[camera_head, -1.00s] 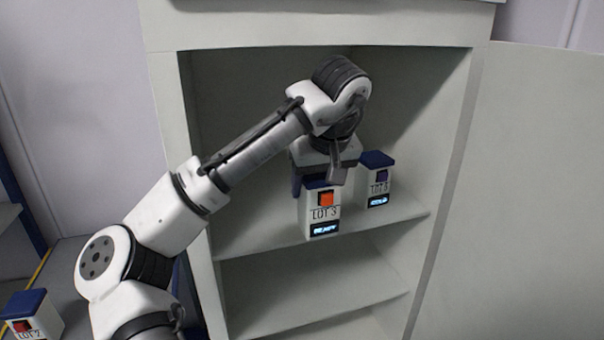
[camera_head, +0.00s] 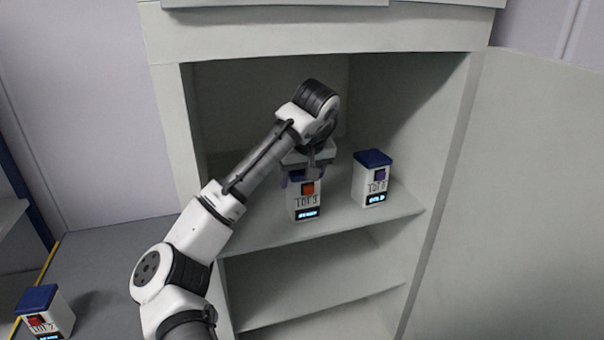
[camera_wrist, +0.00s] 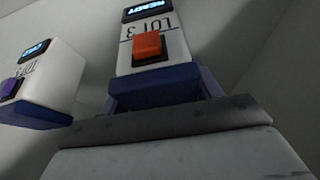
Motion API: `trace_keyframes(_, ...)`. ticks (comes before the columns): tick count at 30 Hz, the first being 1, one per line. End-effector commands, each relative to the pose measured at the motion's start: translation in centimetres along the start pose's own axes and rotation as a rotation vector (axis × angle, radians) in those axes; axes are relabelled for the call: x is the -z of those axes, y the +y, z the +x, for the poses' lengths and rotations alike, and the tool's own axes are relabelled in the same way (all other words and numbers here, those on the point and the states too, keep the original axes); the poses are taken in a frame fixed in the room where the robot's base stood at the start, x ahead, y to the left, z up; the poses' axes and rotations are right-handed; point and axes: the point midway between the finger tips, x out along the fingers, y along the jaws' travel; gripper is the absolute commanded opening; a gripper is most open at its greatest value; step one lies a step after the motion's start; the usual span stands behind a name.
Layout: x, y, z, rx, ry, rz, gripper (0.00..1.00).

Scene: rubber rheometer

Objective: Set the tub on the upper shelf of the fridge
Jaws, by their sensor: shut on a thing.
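The tub (camera_head: 307,202) is white with a blue lid, an orange square, the text "LOT 3" and a lit display. My gripper (camera_head: 305,176) is shut on it near the lid, from above. The tub is upright inside the open fridge (camera_head: 165,120), at the upper shelf (camera_head: 262,232), towards its left. I cannot tell whether its base touches the shelf. In the wrist view the tub (camera_wrist: 152,52) appears upside down, its blue lid against my gripper (camera_wrist: 155,92). The lid is partly hidden by my gripper in the head view.
A second white tub with a blue lid and purple square (camera_head: 371,180) stands on the upper shelf to the right, with a gap between. A lower shelf (camera_head: 310,300) is empty. The open door (camera_head: 520,200) is at right. A "LOT 2" tub (camera_head: 45,315) stands at lower left.

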Motion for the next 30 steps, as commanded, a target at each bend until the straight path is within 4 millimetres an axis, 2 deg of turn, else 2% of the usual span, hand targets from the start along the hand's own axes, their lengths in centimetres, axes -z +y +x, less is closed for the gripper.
trace_keyframes(7,-0.2,0.1,0.4,-0.001,0.0,0.0,0.34)
trace_keyframes(8,-0.1,0.0,0.3,0.0,0.0,0.0,0.67)
trace_keyframes(12,-0.1,0.0,0.3,0.0,0.0,0.0,0.85)
trace_keyframes(24,0.0,0.1,-0.3,0.0,0.001,0.001,0.85)
trace_keyframes(30,0.0,0.0,-3.0,0.002,0.005,0.0,0.85)
